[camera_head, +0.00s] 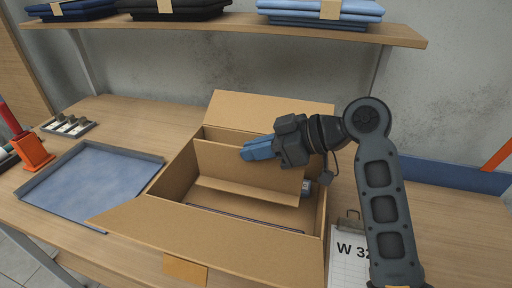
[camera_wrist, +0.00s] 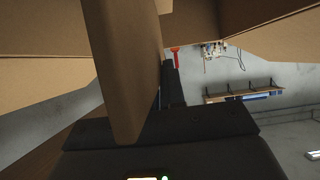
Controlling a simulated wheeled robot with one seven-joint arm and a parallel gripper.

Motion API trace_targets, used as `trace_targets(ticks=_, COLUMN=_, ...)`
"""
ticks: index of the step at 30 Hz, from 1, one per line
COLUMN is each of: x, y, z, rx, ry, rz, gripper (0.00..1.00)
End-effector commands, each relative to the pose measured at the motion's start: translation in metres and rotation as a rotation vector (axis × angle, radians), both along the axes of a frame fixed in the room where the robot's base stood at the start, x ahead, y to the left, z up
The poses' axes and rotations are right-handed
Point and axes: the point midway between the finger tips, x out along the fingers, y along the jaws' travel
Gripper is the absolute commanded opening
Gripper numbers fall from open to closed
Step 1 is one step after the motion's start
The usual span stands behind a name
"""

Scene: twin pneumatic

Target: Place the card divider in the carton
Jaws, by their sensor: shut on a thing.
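The card divider (camera_head: 235,172) is a flat brown sheet standing roughly upright inside the open carton (camera_head: 250,235), between its side walls. My gripper (camera_head: 252,150) is above the carton, its blue fingers shut on the divider's upper edge. In the wrist view the divider (camera_wrist: 125,65) shows as a brown panel coming down to the dark gripper. The carton's flaps are spread; the back flap (camera_head: 260,110) stands up behind. I cannot tell whether the divider's lower edge touches the carton floor.
A blue-lined tray (camera_head: 90,180) lies left of the carton. A clipboard (camera_head: 346,255) marked "W 32" lies at the front right. A shelf (camera_head: 235,28) with folded clothes is above. An orange holder (camera_head: 33,152) stands at far left.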

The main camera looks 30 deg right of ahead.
Motion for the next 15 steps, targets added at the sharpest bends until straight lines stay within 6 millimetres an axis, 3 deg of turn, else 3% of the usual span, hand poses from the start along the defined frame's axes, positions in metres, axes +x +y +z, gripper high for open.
trace_targets(ticks=12, x=-0.0001, y=0.0001, z=-0.0106, rx=0.000, ry=0.002, rz=0.000, gripper=0.00)
trace_targets(ticks=13, x=-0.0001, y=0.0001, z=-0.0109, rx=0.000, ry=0.003, rz=0.000, gripper=0.11)
trace_targets(ticks=15, x=-0.0002, y=0.0001, z=-0.0115, rx=0.001, ry=0.004, rz=0.000, gripper=0.17)
